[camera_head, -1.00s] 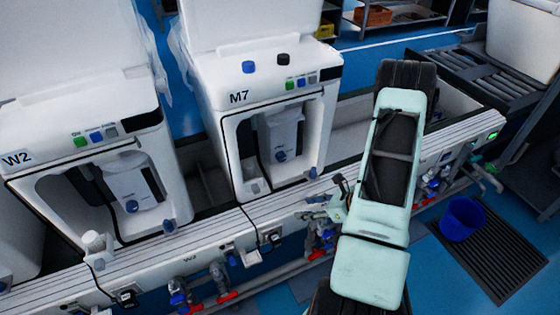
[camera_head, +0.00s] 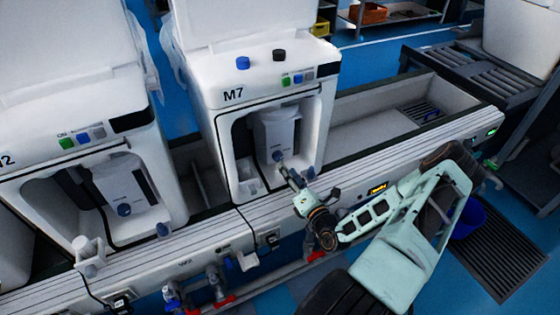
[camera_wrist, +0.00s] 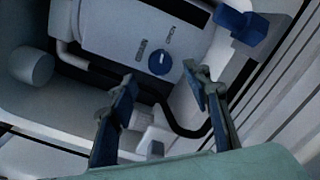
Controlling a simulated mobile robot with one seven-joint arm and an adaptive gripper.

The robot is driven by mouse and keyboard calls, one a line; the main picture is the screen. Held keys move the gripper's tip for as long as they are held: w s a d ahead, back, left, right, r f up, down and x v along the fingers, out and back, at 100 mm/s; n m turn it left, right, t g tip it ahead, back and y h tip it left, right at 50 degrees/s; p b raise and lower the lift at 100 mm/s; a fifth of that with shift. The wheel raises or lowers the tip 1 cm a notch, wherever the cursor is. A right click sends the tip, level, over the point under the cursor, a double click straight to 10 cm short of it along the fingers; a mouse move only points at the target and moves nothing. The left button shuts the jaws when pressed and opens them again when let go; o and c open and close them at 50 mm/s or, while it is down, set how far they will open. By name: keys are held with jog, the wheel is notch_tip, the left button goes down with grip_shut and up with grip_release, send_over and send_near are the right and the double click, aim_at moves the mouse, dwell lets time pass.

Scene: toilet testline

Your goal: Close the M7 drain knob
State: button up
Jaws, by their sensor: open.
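The M7 machine (camera_head: 235,97) is a white unit with an open front recess, in the middle of the head view. A round blue knob (camera_head: 278,155) is on the grey-white housing inside the recess. In the wrist view this knob (camera_wrist: 160,63) has a white line on its face and small labels beside it that I cannot read. My gripper (camera_head: 286,171) is open at the recess, just in front of the knob. In the wrist view its two fingers (camera_wrist: 160,84) stand apart and empty, with the knob beyond the gap between them. I see no contact.
A blue fitting (camera_head: 309,172) sits at the recess's lower right, close to my gripper; it also shows in the wrist view (camera_wrist: 240,23). A black tube curves around the housing. The W2 machine (camera_head: 110,140) stands left.

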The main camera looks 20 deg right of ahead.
aim_at(279, 159)
jog(key=w, duration=0.6)
jog(key=shift+w+a, duration=0.1)
jog(key=shift+a, duration=0.05)
jog(key=shift+c, duration=0.4)
jog(key=c, duration=1.1)
